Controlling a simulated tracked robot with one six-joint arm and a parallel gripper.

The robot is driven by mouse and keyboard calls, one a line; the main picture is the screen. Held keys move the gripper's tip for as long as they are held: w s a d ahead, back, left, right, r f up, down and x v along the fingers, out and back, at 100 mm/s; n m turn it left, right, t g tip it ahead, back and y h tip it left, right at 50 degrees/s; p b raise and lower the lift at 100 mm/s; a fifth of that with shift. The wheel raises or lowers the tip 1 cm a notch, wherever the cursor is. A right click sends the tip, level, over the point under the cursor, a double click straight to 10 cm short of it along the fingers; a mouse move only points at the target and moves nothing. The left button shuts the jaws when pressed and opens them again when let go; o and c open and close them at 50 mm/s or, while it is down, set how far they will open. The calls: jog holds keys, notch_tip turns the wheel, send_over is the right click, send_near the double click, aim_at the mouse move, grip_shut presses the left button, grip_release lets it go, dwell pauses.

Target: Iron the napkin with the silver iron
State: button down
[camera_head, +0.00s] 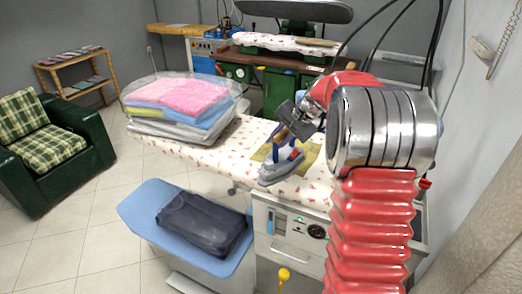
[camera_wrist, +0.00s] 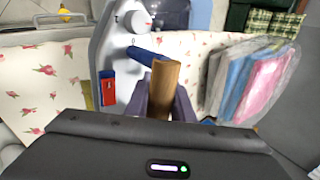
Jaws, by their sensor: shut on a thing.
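The silver iron (camera_head: 279,170), with a blue part and a red patch, is at the front edge of the ironing board. My gripper (camera_head: 284,136) is shut on its brown wooden handle. In the wrist view the handle (camera_wrist: 170,85) stands between the fingers of my gripper (camera_wrist: 168,105), with the iron's grey body (camera_wrist: 118,65) beyond. The olive-yellow napkin (camera_head: 311,155) lies on the board behind and right of the iron, which partly covers it. A sliver of the napkin (camera_wrist: 87,95) shows in the wrist view. I cannot tell whether the iron's sole touches the cloth.
The floral ironing board (camera_head: 205,155) carries bagged folded laundry (camera_head: 180,100) at its left end. A dark folded garment (camera_head: 202,223) lies on a blue shelf (camera_head: 150,205) below. A control panel (camera_head: 290,225) is under the board. A green armchair (camera_head: 50,150) stands left.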

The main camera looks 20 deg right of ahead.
jog(key=d+r+m+h, duration=0.2)
jog(key=d+m, duration=0.1)
jog(key=d, duration=0.4)
jog(key=d+r+m+t+h, duration=0.1)
jog(key=d+m, duration=0.3)
jog(key=d, duration=0.4)
jog(key=shift+w+d+r+m+h, duration=0.15)
jog(key=shift+w+r+m+h, duration=0.2)
jog(key=shift+h, duration=0.45)
